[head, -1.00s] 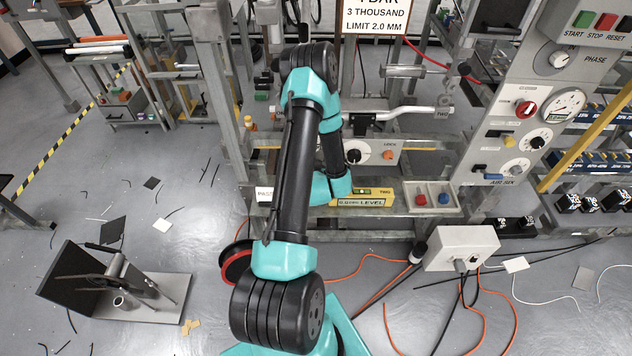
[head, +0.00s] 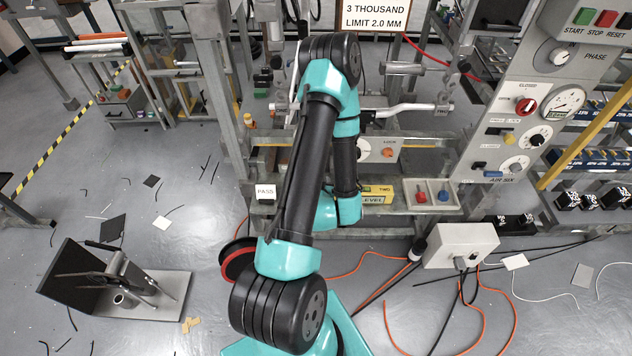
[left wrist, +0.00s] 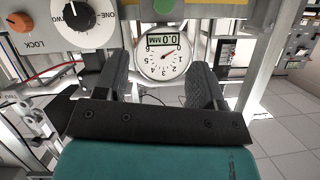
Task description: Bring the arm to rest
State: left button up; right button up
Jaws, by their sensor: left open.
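My teal and black arm (head: 312,160) rises from the bottom middle of the head view and bends over in front of the test frame. Its gripper is hidden behind the arm links there. In the left wrist view my left gripper (left wrist: 158,64) is open, its two dark fingers wide apart with nothing between them. A round dial gauge (left wrist: 163,65) with a green readout shows beyond the gap, apart from the fingers. My right gripper is in neither view.
The metal test frame (head: 222,100) stands close behind the arm. A yellow level (head: 377,194) is partly covered by the arm. A tray with red and blue knobs (head: 433,185) and a grey socket box (head: 462,236) are to the right. Cables and a plate stand (head: 150,320) lie on the floor.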

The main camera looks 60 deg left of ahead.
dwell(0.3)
pick_arm(q)
jog(key=w+d+f+m+h, duration=0.2)
jog(key=w+d+f+h, duration=0.25)
jog(key=d, duration=0.35)
jog(key=w+d+f+m+h, duration=0.1)
jog(key=w+d+f+h, duration=0.35)
jog(key=d, duration=0.25)
jog(key=s+d+f+m+g+h, duration=0.2)
jog(key=d+m+g+h, duration=0.3)
jog(key=d, duration=1.3)
jog(key=shift+m+h, duration=0.3)
jog(key=shift+h, duration=0.8)
